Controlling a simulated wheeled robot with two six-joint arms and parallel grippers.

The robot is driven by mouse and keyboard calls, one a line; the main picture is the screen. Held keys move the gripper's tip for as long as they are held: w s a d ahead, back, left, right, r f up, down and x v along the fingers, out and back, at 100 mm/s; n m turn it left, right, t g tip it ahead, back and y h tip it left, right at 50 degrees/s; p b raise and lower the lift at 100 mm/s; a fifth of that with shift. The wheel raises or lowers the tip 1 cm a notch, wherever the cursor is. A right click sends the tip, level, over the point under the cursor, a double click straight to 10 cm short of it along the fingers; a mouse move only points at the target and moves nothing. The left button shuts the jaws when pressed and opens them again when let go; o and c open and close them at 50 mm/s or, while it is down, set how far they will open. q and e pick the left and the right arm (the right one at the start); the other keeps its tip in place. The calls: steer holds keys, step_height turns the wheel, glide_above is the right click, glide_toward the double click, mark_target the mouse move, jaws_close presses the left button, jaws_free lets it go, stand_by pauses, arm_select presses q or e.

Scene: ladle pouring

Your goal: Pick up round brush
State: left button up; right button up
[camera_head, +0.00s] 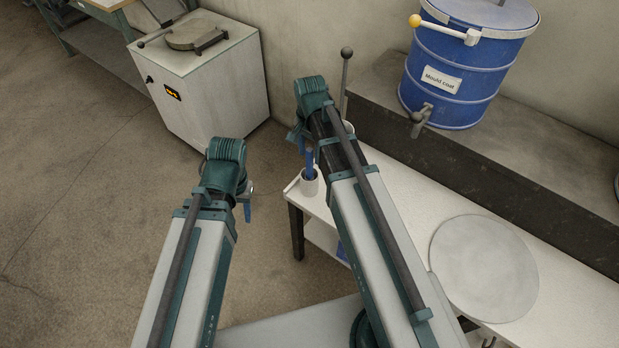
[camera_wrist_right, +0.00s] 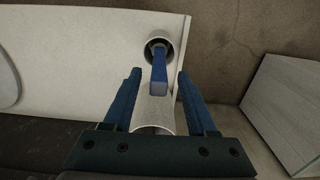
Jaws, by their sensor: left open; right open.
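A blue handle (camera_head: 309,163), which I take to be the round brush, stands in a small white cup (camera_head: 309,187) at the table's left end. Its brush head is hidden in the cup. In the right wrist view the handle (camera_wrist_right: 159,68) shows between and beyond the fingers, inside the cup's round rim (camera_wrist_right: 171,45). My right gripper (camera_head: 297,138) is open, with nothing held; it appears above the cup, and its fingers show no contact with the handle. My left gripper (camera_head: 247,207) is open and empty, left of the table.
A second white container (camera_wrist_right: 155,112) is close by, partly behind the right gripper. A ball-topped rod (camera_head: 346,70) rises behind that gripper. A blue drum (camera_head: 455,75) stands on the dark ledge. A round plate (camera_head: 484,268) lies on the white table (camera_head: 400,200). A grey cabinet (camera_head: 215,95) stands behind.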

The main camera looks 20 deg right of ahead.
steer(key=b, duration=0.5)
glide_above(309, 178)
steer(key=f, duration=0.5)
steer(key=shift+w+d+f, duration=0.15)
steer(key=shift+w, duration=0.25)
jaws_close()
